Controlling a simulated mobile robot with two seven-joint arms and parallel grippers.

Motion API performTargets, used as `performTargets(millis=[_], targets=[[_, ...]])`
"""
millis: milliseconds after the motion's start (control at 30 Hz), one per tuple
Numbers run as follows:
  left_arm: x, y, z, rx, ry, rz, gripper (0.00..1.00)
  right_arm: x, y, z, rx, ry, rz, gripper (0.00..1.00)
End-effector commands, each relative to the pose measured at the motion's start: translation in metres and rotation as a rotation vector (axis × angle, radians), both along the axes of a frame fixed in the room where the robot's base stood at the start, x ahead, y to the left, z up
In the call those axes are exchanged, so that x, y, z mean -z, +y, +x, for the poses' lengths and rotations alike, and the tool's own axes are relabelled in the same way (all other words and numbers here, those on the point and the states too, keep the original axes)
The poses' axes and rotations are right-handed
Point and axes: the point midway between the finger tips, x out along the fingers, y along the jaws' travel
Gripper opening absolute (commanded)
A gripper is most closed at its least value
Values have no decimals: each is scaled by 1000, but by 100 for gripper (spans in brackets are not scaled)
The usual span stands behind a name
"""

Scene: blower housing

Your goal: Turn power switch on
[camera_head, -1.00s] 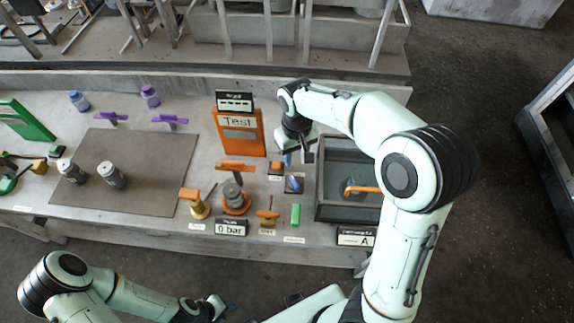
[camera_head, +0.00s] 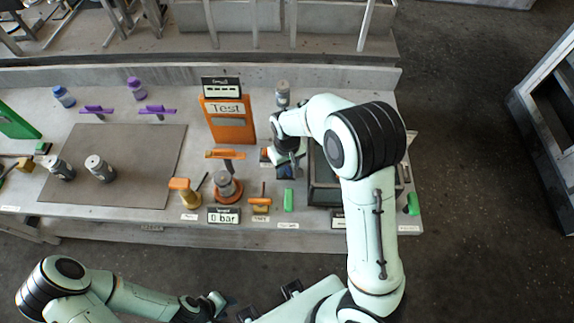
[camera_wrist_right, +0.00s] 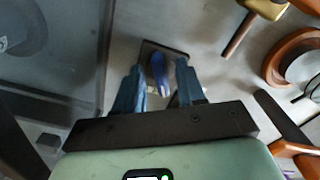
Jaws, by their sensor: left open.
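A blue switch lever (camera_wrist_right: 157,72) on a small dark square plate (camera_wrist_right: 176,50) lies between the fingers of my right gripper (camera_wrist_right: 158,84) in the right wrist view. The fingers are apart, with a gap on each side of the lever. In the head view the right gripper (camera_head: 290,163) is just above the dark plate and partly hides the switch (camera_head: 285,172). My left gripper (camera_head: 218,304) is open and empty at the bottom, in front of the bench and far from the switch.
A dark open bin (camera_head: 324,192) stands right of the switch. An orange Test panel (camera_head: 230,120) is behind left. An orange-handled valve (camera_head: 226,185), a yellow-based lever (camera_head: 260,204) and a green block (camera_head: 288,200) are close by on the left and front. A grey mat (camera_head: 110,160) lies further left.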

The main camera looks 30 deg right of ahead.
Motion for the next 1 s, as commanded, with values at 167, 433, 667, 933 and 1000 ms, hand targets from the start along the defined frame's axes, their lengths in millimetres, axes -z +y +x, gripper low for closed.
performTargets(millis=[167,433,667,933,1000], targets=[[0,0,0,0,0,0,43,0,0,0,0,0,0,39],[0,0,0,0,0,0,43,0,0,0,0,1,0,0],[-1,0,1,0,-1,0,43,-1,0,0,29,1,0,0],[-5,0,4,0,-4,0,43,-1,1,0,176,2,-1,0],[-7,0,5,0,-6,0,43,-1,1,0,234,3,-2,0]])
